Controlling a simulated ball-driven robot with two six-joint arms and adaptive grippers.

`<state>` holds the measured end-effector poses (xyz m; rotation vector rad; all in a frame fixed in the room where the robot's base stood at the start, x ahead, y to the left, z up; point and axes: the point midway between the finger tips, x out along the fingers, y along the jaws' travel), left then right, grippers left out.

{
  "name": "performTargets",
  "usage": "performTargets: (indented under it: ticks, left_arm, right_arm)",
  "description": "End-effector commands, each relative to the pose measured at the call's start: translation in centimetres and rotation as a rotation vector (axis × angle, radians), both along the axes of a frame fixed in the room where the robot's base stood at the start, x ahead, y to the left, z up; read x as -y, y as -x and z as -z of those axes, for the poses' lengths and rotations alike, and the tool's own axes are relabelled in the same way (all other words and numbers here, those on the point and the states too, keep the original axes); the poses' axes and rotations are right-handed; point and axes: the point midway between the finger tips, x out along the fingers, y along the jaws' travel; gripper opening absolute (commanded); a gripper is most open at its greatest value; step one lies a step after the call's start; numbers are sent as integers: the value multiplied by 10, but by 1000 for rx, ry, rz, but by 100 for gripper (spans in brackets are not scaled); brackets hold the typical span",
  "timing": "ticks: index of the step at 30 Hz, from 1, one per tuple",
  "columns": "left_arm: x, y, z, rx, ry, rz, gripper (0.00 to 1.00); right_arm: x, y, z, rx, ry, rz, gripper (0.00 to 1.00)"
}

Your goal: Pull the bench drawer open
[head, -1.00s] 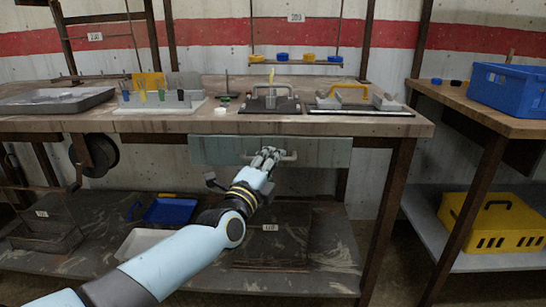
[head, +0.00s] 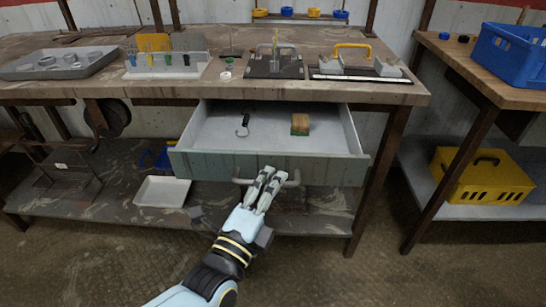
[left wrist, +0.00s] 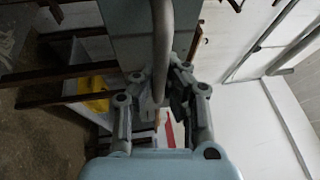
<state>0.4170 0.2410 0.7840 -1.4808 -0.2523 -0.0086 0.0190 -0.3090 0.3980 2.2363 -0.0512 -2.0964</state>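The bench drawer (head: 210,167) stands pulled well out from under the workbench (head: 130,88), its pale inside showing. Its front is grey-green, with a grey bar handle (head: 292,180). My left gripper (head: 266,177) is at the handle, in front of the drawer. In the left wrist view the handle bar (left wrist: 162,45) runs between the two fingers (left wrist: 160,85), which close in on it from both sides. The drawer front (left wrist: 118,18) shows behind it. My right gripper is in no view.
A dark hooked tool (head: 243,125) and a small brown-green block (head: 300,124) lie in the drawer. Racks and trays stand on the bench top. A lower shelf (head: 110,205) holds a white tray (head: 163,191). A side table with a blue crate (head: 510,60) is at right.

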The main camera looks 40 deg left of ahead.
Motion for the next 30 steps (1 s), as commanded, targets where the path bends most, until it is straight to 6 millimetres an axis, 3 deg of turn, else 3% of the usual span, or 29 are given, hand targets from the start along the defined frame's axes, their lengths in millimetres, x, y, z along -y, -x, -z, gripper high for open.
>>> performTargets:
  ticks: [6, 17, 24, 30]
  left_arm:
    - [7, 12, 3, -9, -2, 1, 0]
    - [7, 13, 4, -10, -2, 1, 0]
    - [7, 13, 3, -6, -1, 0, 33]
    - [7, 12, 2, -4, 0, 0, 34]
  right_arm:
    - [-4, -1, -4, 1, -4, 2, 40]
    - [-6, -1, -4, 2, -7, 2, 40]
    - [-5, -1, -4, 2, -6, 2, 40]
    - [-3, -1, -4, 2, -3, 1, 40]
